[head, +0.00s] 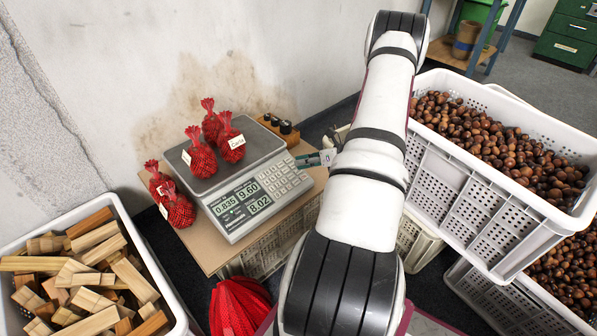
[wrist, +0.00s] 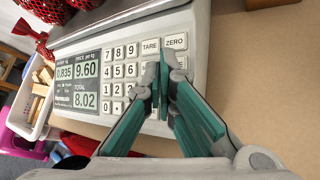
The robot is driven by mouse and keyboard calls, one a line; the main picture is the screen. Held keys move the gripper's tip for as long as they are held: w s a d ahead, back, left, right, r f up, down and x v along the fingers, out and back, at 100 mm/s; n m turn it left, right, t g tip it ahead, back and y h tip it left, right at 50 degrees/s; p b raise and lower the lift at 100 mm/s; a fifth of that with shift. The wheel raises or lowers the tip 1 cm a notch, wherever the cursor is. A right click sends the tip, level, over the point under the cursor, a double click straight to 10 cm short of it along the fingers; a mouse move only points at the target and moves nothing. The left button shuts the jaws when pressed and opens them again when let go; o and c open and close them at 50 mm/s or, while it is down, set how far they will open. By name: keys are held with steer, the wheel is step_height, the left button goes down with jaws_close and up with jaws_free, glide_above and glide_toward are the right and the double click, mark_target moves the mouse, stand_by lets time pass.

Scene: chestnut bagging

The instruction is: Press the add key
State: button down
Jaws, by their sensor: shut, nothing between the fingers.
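The grey-white scale (head: 232,222) stands on a wooden board, and its keypad (head: 275,187) is on the right of its front panel. In the wrist view the number keys (wrist: 120,70), the TARE key (wrist: 150,46) and the ZERO key (wrist: 175,42) are readable. The display (wrist: 85,80) reads 0.835, 9.60 and 8.02. My gripper (wrist: 165,58) is shut and empty, its teal fingers over the keypad's right columns, just below TARE and ZERO. The fingers hide several keys there, and I cannot read an add key. I cannot tell whether the tips touch a key.
Three red net bags (head: 201,158) sit on the scale's plate, and others (head: 179,210) lie beside it. Small dark weights (head: 285,127) stand behind it. A wood-block crate (head: 190,325) is at left. A chestnut crate (head: 455,165) is at right, and my arm crosses the middle.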

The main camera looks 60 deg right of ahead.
steer(key=shift+w+f, duration=0.15)
steer(key=shift+f, duration=0.2)
steer(key=shift+w+f+b, duration=0.1)
steer(key=shift+f+b, duration=0.25)
steer(key=shift+b, duration=0.05)
stand_by(0.5)
steer(key=shift+r, duration=0.1)
steer(key=shift+s+r+p, duration=0.3)
steer(key=shift+r+p, duration=0.3)
steer(key=shift+r, duration=0.05)
steer(key=r+p, duration=0.1)
steer(key=s+r+p, duration=0.1)
steer(key=r, duration=0.1)
steer(key=r+p, duration=0.1)
steer(key=shift+s+a+r+p, duration=0.2)
steer(key=shift+s+r+p, duration=0.05)
steer(key=shift+r+p, duration=0.1)
stand_by(0.3)
stand_by(0.8)
